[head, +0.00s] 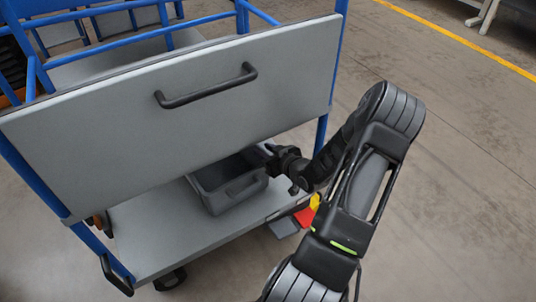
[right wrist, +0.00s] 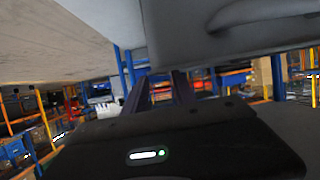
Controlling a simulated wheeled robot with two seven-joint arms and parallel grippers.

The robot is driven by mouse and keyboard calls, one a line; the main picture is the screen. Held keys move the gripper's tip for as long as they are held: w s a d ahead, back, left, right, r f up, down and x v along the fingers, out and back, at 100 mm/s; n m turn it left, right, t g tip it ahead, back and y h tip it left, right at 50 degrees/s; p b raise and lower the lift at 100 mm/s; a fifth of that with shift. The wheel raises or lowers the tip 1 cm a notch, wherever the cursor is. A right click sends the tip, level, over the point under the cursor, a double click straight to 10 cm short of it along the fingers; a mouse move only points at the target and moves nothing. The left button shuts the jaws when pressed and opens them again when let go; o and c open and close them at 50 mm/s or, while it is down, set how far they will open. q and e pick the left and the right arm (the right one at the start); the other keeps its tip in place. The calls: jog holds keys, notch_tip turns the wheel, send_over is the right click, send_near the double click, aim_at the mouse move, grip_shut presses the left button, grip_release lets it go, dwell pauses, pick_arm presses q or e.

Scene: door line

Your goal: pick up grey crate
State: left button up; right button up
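The grey crate (head: 236,184) stands on the lower shelf of a blue-framed cart, below its grey front panel, which hides part of the crate. My right gripper (head: 273,153) is at the crate's right rear side, near its rim. In the right wrist view, a grey body with a curved handle, which looks like the crate (right wrist: 180,38), fills the upper right. The two dark fingers of the right gripper (right wrist: 161,76) stand apart there with a gap between them and nothing visible held. I cannot tell whether they touch the crate. My left gripper is not in view.
The cart's grey panel (head: 95,135) with a black handle (head: 207,87) hangs above the lower shelf (head: 160,235). Red and yellow pieces (head: 306,214) show by the shelf's right edge. Open concrete floor (head: 455,200) lies to the right, with a yellow line (head: 460,38) farther back.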

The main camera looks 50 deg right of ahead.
aim_at(258, 147)
jog(key=b+x, duration=0.1)
jog(key=x, duration=0.4)
jog(key=shift+w+b, duration=0.1)
jog(key=shift+b, duration=0.25)
jog(key=shift+c, duration=0.2)
grip_shut()
dwell(0.9)
